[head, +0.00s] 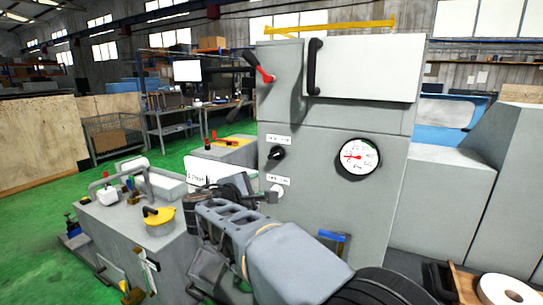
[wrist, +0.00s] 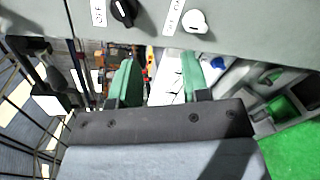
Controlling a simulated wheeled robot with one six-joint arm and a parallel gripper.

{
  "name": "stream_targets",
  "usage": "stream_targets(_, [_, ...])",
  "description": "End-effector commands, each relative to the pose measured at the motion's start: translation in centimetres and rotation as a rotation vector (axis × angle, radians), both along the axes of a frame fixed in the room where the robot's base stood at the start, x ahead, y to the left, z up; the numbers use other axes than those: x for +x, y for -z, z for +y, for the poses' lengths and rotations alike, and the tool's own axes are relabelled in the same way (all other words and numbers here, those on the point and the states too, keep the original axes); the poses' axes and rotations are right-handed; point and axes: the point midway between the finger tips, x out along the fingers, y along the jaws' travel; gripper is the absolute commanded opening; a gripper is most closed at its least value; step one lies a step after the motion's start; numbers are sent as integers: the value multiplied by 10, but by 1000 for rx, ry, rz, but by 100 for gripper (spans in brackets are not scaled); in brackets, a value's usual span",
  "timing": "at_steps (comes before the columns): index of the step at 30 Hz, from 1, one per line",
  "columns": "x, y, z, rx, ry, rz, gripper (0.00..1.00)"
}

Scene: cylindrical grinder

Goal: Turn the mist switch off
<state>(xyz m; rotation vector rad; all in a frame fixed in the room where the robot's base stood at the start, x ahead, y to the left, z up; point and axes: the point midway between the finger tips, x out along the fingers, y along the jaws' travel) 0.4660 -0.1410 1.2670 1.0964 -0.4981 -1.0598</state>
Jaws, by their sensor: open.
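Two rotary knobs sit on the grey front panel of the machine (head: 330,190). The upper one is a black knob (head: 277,153) with a white pointer line; it also shows in the wrist view (wrist: 122,12). Below it is a white knob (head: 277,190), partly behind my gripper in the head view and clearer in the wrist view (wrist: 195,20). Each has a small white label, too small to read for certain, so I cannot tell which is the mist switch. My gripper (wrist: 158,75) is open with green-padded fingers, empty, close to the panel near the white knob, with no visible contact.
A round gauge (head: 357,157) with a red needle is right of the knobs. A red-tipped lever (head: 266,75) and a black door handle (head: 314,67) are above. A lower grey unit (head: 130,225) with a yellow-topped part stands left. Green floor is open further left.

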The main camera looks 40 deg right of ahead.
Motion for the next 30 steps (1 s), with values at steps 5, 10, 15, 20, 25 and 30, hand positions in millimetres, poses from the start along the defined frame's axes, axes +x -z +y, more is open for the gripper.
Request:
stream_targets(5, [18, -27, -1, -150, -22, 6, 43])
stream_targets(10, [30, -34, -18, -184, -23, 7, 43])
stream_targets(15, [45, -35, -47, -182, -23, 8, 43])
stream_targets(20, [59, -35, -74, -181, -24, 8, 43])
stream_targets(25, [72, -34, -97, -180, -24, 6, 43])
stream_targets(30, [80, -33, -112, -180, -26, 6, 43])
